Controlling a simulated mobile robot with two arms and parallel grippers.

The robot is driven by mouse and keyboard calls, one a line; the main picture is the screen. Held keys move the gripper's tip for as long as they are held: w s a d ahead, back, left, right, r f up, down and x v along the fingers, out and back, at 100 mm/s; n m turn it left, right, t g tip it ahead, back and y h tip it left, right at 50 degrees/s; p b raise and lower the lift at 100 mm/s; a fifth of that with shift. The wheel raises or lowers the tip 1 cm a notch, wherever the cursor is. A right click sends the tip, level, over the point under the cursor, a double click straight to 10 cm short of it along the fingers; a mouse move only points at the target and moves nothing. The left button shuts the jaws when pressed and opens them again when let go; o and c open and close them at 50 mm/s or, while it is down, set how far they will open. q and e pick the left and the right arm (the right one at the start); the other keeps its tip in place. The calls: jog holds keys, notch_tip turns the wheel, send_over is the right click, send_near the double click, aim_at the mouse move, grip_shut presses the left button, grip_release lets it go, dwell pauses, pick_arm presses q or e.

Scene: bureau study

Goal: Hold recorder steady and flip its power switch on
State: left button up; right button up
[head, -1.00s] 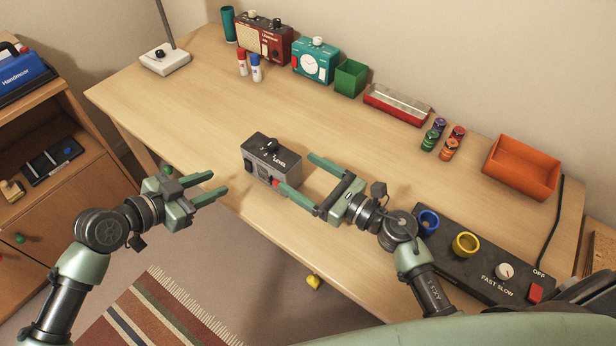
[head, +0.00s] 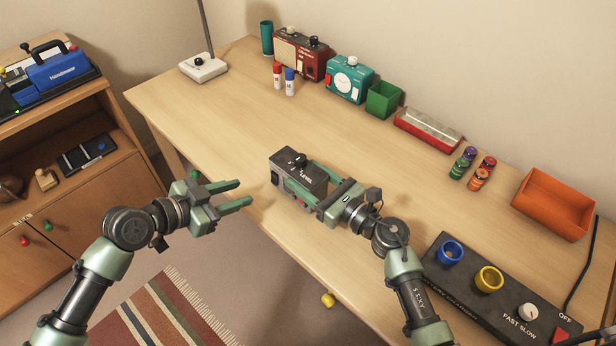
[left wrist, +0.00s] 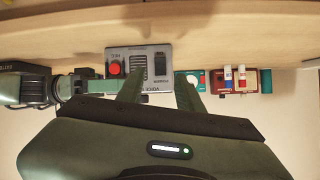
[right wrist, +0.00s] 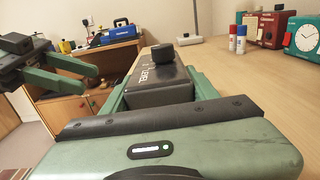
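The recorder (head: 305,175) is a dark grey box with a black knob and the word LEVEL on top, standing on the desk near its front edge. In the left wrist view its front face (left wrist: 122,54) shows a red round button, a grille and a black switch (left wrist: 160,65). My right gripper (head: 304,176) has a finger along each side of the recorder and appears closed on it; the right wrist view shows the recorder (right wrist: 160,92) between the fingers. My left gripper (head: 245,193) is open and empty, apart from the recorder, before its front face.
A black control panel (head: 455,290) with blue and yellow rings lies at the desk's right front. The desk left of the recorder is clear.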

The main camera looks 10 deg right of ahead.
jog(key=c, duration=0.5)
pick_arm(q)
jog(key=shift+c, duration=0.9)
pick_arm(e)
grip_shut()
pick_arm(q)
jog(key=c, duration=0.6)
jog(key=shift+s+a+m, duration=0.1)
jog(key=shift+a+m, duration=0.05)
jog(key=shift+m, duration=0.25)
grip_shut()
jog(key=s+a+m, duration=0.1)
jog(key=m, duration=0.4)
jog(key=s+a+m, duration=0.1)
jog(key=m, duration=0.3)
jog(key=s+a+r+m, duration=0.1)
jog(key=a+m, duration=0.1)
jog(key=m, duration=0.3)
jog(key=shift+s+m, duration=0.2)
jog(key=shift+m, duration=0.1)
jog(key=shift+t, duration=0.3)
